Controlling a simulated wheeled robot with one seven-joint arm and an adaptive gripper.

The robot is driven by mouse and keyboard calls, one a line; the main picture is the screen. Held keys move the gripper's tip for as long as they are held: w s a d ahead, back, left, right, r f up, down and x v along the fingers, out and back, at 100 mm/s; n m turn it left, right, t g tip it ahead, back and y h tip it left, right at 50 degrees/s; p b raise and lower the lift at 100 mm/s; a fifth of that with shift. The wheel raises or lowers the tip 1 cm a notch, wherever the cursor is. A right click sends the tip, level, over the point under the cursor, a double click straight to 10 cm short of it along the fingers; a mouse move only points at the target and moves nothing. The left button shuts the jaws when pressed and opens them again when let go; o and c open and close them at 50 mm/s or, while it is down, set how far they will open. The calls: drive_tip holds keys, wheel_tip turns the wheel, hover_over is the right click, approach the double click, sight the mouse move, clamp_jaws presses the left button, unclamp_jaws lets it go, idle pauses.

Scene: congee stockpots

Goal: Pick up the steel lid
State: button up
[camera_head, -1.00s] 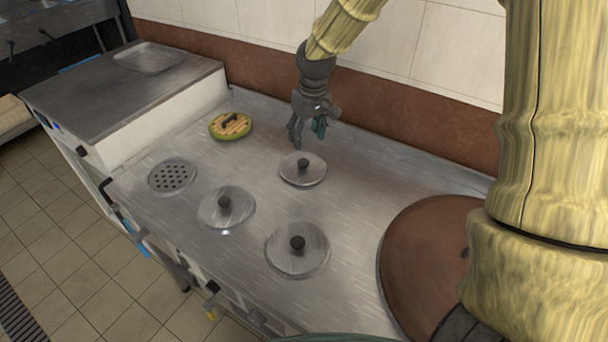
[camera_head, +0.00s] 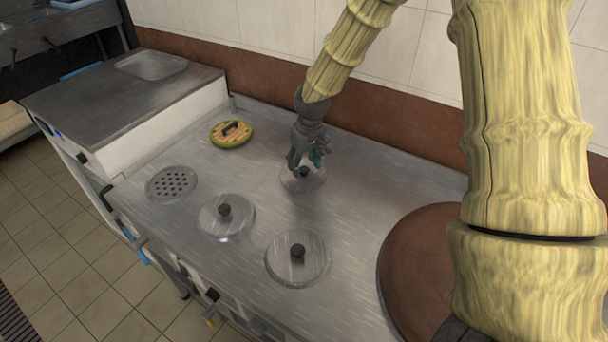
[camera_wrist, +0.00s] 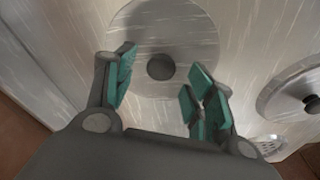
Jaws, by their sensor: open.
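Three round steel lids with dark knobs lie on the steel counter. The back steel lid (camera_head: 311,184) is partly hidden behind my gripper (camera_head: 306,165). In the wrist view this steel lid (camera_wrist: 194,35) lies flat, with its knob (camera_wrist: 160,67) between and beyond the green-padded fingers. My gripper (camera_wrist: 160,88) is open and empty, above the lid. I cannot tell its exact height over the knob. Another steel lid (camera_head: 212,222) lies to the left, and a third steel lid (camera_head: 283,268) lies nearer the front.
A wooden slatted lid with a green rim (camera_head: 222,139) lies at back left. A perforated round plate (camera_head: 172,183) sits left of the lids. A large brown round cover (camera_head: 410,262) is at right. The brown-and-white wall (camera_head: 400,135) runs close behind.

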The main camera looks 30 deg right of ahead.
drive_tip(key=shift+w+f, duration=0.1)
drive_tip(key=shift+f, duration=0.8)
drive_tip(key=shift+c, duration=0.4)
drive_tip(key=c, duration=1.1)
drive_tip(key=shift+r, duration=0.1)
